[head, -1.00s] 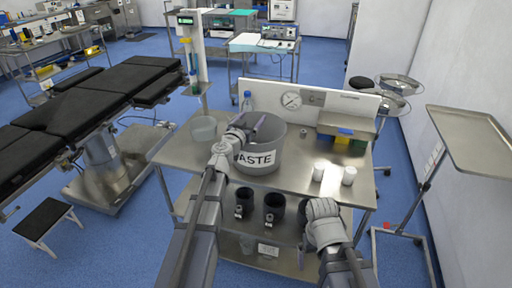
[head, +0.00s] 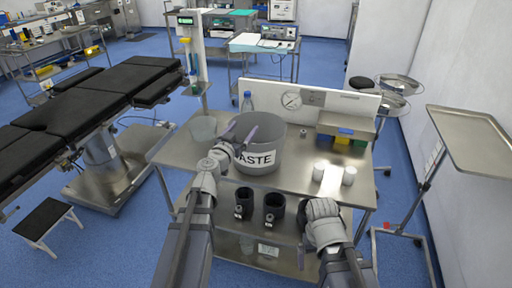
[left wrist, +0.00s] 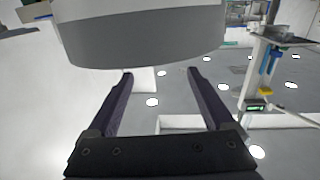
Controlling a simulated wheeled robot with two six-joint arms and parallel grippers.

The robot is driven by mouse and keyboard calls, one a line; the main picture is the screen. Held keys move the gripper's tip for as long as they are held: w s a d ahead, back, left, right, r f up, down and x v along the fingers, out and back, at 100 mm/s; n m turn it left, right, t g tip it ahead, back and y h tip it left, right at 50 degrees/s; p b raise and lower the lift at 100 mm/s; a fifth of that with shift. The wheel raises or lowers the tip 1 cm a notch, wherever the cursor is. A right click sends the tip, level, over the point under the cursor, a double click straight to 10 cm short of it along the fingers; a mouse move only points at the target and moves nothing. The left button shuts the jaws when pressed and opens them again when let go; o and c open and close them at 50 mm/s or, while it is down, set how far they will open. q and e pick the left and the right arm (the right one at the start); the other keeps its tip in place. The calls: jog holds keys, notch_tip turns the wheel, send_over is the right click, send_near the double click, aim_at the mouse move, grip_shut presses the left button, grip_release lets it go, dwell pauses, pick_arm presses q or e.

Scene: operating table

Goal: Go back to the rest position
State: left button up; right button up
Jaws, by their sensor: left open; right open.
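My left gripper (head: 240,134) is open and empty in the head view, its two dark fingers spread in front of the left side of the grey waste bin (head: 268,136). I cannot tell whether it touches the bin. The left wrist view shows its open fingers (left wrist: 160,75) with nothing between them. My right gripper (head: 322,228) is low at the table's front edge, right of the two dark cups. Its fingers are mostly hidden, and nothing shows held in it.
The steel table (head: 182,150) carries a clear bowl (head: 203,128), a blue-capped bottle (head: 247,102) and two white cups (head: 349,176). Two dark cups (head: 244,201) are at its front. A tray stand (head: 470,140) is at right, the black operating table (head: 75,105) at left.

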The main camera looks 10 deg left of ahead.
pick_arm(q)
jog(key=shift+w, duration=0.15)
jog(key=w+d+r+p, duration=0.1)
jog(key=w+r+p, duration=0.2)
jog(key=w, duration=0.4)
jog(key=shift+w, duration=0.25)
jog(key=shift+f, duration=0.1)
dwell(0.5)
